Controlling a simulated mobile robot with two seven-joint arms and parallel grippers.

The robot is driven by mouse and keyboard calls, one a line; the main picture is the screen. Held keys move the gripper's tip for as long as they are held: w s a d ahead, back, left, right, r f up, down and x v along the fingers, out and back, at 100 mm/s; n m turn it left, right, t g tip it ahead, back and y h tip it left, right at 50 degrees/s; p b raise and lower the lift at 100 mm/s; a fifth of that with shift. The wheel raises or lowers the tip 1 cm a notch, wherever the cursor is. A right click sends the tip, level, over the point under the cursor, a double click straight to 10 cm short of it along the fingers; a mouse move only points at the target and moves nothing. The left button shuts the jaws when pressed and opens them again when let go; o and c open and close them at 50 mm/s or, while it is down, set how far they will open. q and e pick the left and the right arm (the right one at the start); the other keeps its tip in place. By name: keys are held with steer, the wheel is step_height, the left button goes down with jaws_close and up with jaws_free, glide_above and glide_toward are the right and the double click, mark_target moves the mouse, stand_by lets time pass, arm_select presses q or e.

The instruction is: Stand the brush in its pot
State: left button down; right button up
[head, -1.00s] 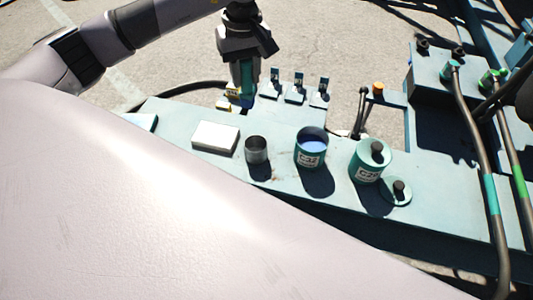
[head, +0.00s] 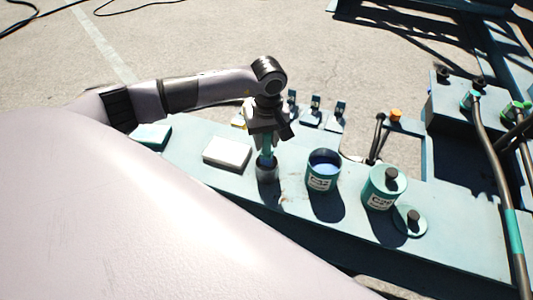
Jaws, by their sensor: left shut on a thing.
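My left gripper (head: 266,142) is shut on the brush (head: 267,152), which shows only as a narrow teal, upright piece below the jaws. The jaws hide the upper part of the brush. My right gripper is not in view.
A white block (head: 227,152) lies left of the pot. An open can of blue liquid (head: 323,172) stands close on the right, with a lidded can (head: 383,188) and a loose round lid (head: 410,221) beyond. Small upright clips (head: 315,112) stand behind.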

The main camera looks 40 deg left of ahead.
mark_target(266, 152)
arm_select(q)
step_height(266, 152, down, 5)
steer(key=shift+r+b, duration=0.1)
steer(key=shift+b, duration=0.35)
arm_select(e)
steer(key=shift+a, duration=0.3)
arm_select(q)
steer(key=shift+f, duration=0.2)
steer(key=c, duration=1.2)
jaws_free()
steer(key=o, duration=0.4)
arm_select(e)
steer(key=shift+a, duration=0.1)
arm_select(q)
steer(key=shift+r, duration=0.1)
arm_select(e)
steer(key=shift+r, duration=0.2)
